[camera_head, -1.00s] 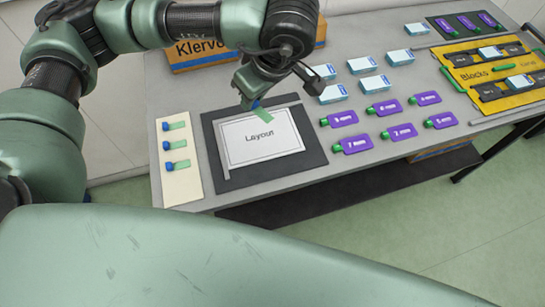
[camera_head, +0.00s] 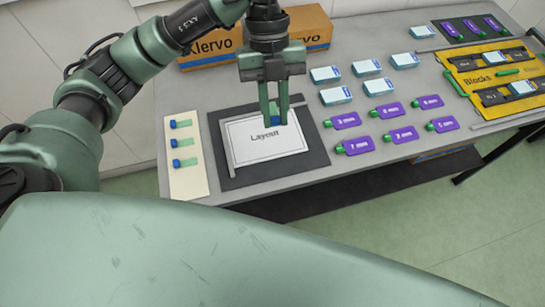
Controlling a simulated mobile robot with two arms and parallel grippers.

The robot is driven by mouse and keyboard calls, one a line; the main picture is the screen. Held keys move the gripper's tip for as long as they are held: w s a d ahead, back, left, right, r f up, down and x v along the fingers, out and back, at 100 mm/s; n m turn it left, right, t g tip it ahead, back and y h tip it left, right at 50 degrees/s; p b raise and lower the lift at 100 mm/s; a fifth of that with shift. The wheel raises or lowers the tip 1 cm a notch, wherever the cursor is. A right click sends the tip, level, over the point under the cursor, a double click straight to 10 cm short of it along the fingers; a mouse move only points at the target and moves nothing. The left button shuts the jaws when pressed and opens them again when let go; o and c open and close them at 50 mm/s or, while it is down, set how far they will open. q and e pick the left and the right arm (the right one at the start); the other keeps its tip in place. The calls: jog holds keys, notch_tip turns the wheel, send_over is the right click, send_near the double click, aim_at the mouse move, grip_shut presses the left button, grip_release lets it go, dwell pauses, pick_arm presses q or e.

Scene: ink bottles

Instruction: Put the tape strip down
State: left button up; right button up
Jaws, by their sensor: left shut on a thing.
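My left gripper (camera_head: 273,119) points straight down over the top edge of the white Layout sheet (camera_head: 265,148). The sheet lies on a dark mat (camera_head: 316,160). Several more green strips with blue ends, such as this one (camera_head: 184,162), lie on a cream card (camera_head: 187,185) left of the mat. My right gripper is not in view.
A yellow Blocks tray (camera_head: 465,75) is at the far right. A Klervo carton (camera_head: 205,48) stands behind the gripper.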

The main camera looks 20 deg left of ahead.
pick_arm(q)
jog(key=shift+s+n, duration=0.1)
jog(key=shift+n, duration=0.3)
jog(key=shift+f, duration=0.35)
jog(key=p, duration=0.3)
send_over(276, 172)
jog(key=w, duration=0.1)
jog(key=f, duration=1.3)
jog(key=shift+a+f, duration=0.4)
notch_tip(276, 172, down, 5)
jog(key=shift+r+p, duration=0.1)
jog(key=shift+p, duration=0.2)
jog(key=shift+f, duration=0.3)
jog(key=shift+f, duration=0.15)
jog(key=o, duration=0.8)
jog(key=shift+o, duration=0.2)
